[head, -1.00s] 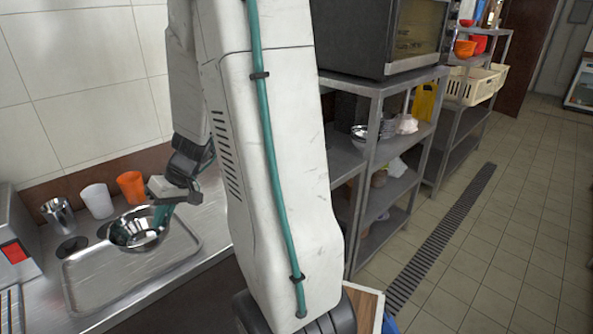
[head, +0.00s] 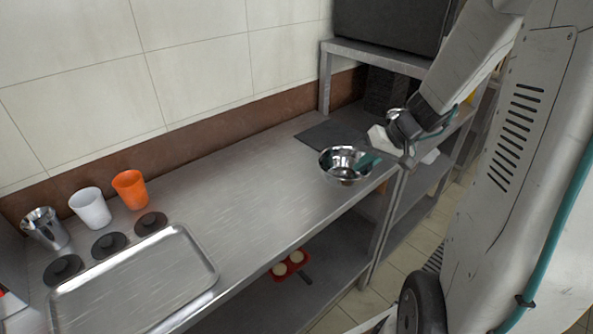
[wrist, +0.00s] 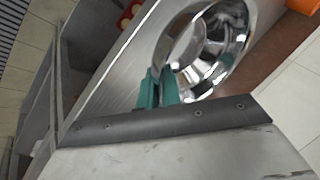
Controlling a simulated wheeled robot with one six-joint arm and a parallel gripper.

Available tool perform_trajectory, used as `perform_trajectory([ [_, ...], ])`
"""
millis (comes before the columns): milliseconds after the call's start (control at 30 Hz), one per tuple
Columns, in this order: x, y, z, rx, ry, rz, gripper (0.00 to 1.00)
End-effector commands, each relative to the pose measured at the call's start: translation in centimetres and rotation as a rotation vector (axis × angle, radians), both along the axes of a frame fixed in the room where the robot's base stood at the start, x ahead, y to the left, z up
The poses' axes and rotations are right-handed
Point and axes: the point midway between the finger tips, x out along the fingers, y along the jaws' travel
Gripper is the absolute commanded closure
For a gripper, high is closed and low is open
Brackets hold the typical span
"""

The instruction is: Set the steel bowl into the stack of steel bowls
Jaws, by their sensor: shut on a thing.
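The steel bowl (head: 338,172) is shiny, round and open side up, over the right end of the steel counter. My gripper (head: 366,163), with teal fingers, is shut on its right rim. In the wrist view the fingers (wrist: 158,92) pinch the rim of the bowl (wrist: 222,50), and its inside looks empty. I cannot tell how high it hangs above the counter. The stack of steel bowls cannot be clearly made out now; my arm covers much of the shelf area on the right.
On the counter (head: 245,165) stand a steel cup (head: 46,229), a white cup (head: 90,208) and an orange cup (head: 130,190), with a tray (head: 205,262) in front. A dark mat (head: 333,136) lies behind the bowl. The counter's middle is clear. Red items (head: 289,265) sit on the lower shelf.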

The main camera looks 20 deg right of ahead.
Motion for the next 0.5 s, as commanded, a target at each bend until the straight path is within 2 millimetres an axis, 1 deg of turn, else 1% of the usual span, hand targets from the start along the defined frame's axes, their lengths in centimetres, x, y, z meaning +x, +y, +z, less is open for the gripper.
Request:
perform_trajectory([
  [167,2.1,2.6,-0.3,0.001,0.001,0.009,1.0],
  [500,7.9,9.4,-1.2,0.0,0.001,0.007,1.0],
])
